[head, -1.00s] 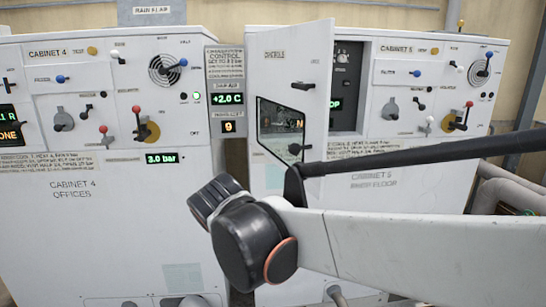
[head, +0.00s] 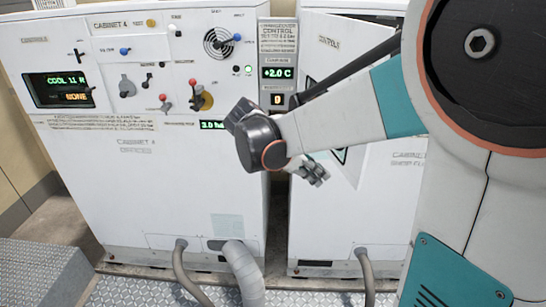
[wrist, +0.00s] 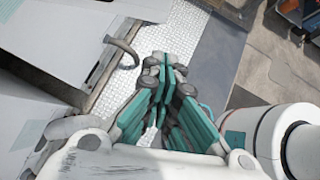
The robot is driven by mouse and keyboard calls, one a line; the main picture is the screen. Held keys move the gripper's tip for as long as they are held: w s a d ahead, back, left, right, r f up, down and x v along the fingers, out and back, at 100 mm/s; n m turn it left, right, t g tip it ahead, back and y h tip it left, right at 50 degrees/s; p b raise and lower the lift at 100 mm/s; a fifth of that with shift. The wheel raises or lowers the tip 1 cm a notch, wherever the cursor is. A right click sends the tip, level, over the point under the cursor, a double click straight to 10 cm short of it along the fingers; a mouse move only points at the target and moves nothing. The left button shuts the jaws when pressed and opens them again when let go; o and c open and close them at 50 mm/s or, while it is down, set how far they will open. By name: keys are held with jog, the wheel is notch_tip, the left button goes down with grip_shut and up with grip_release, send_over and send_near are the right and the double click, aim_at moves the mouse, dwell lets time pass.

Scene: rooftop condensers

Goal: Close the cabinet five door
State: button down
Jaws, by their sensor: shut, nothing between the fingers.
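Cabinet five (head: 340,225) is the white cabinet at the right of the head view, partly hidden by my arm. Its white door (head: 335,60) stands open, swung out from the front, with a dark gap showing above its top edge. The door's window is mostly hidden behind my arm. My gripper (head: 313,172) is in front of cabinet five, near the door's lower edge; I cannot tell whether it touches. In the wrist view my gripper (wrist: 165,75) has its fingers together and empty. A white panel edge lies left of it there, too unclear to name.
Cabinet four (head: 150,190) stands to the left, with a narrow control column (head: 277,60) between the cabinets. Grey hoses (head: 243,270) run from the cabinet bottoms to the tread-plate floor (head: 140,292). A raised metal step (head: 40,270) is at the lower left.

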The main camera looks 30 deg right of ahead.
jog(key=d+r+x, duration=0.1)
jog(key=x, duration=0.9)
jog(key=shift+s+d+r, duration=0.2)
jog(key=shift+s+d, duration=0.05)
jog(key=shift+d, duration=0.25)
